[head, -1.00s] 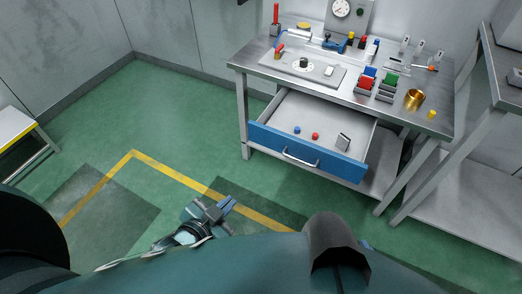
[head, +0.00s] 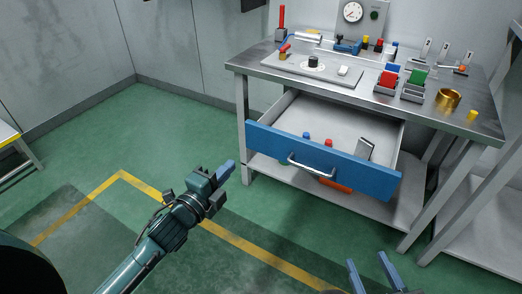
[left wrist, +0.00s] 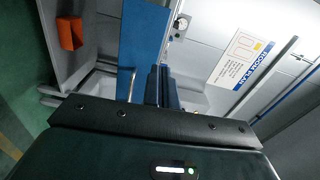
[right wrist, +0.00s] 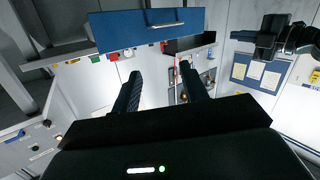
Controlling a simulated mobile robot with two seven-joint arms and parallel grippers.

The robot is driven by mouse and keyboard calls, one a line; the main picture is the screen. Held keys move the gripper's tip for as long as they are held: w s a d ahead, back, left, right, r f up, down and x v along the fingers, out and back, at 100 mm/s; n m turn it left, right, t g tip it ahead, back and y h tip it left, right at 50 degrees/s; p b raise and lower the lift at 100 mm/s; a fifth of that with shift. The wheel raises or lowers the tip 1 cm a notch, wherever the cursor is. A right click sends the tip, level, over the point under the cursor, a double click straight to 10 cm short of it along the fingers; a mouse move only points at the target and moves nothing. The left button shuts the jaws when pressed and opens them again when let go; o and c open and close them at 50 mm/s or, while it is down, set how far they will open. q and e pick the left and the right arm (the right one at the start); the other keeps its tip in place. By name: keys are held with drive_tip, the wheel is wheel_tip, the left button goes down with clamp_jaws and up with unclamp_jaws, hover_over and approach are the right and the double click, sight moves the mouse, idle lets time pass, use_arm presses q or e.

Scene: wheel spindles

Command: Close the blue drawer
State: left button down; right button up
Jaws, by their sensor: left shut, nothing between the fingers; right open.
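The blue drawer (head: 355,171) is pulled out of the workbench, with a silver bar handle (head: 309,165) on its front and a few small items inside. My left gripper (head: 231,168) is shut and empty, left of the drawer front and apart from it in the head view. The blue front also shows in the left wrist view (left wrist: 143,40), with the closed fingers (left wrist: 162,85) near it in the picture. My right gripper (head: 370,272) is open and empty, low in front of the drawer. The right wrist view shows the drawer front (right wrist: 125,31) beyond its spread fingers (right wrist: 160,80).
The workbench top (head: 300,85) carries red and green bins, a brass cup (head: 448,99) and a gauge panel (head: 358,20). An orange bin (left wrist: 70,33) sits on the lower shelf. Another grey table stands at the right. The floor before the drawer is clear.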

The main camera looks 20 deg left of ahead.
sight(262, 130)
use_arm(q)
drive_tip(key=shift+m, duration=0.3)
drive_tip(key=b+x, duration=0.3)
drive_tip(key=x, duration=1)
drive_tip(key=shift+w, duration=0.25)
drive_tip(key=shift+w+d+r+b, duration=0.1)
drive_tip(key=shift+w+b, duration=0.2)
drive_tip(key=shift+w, duration=0.2)
use_arm(e)
drive_tip(key=shift+s+a+n+t+y, duration=0.1)
drive_tip(key=shift+a+n+t+y, duration=0.35)
drive_tip(key=shift+y, duration=0.25)
drive_tip(key=shift+s+a+n+t+y, duration=0.1)
drive_tip(key=shift+a+n+t+y, duration=0.2)
drive_tip(key=shift+n+t+y, duration=0.3)
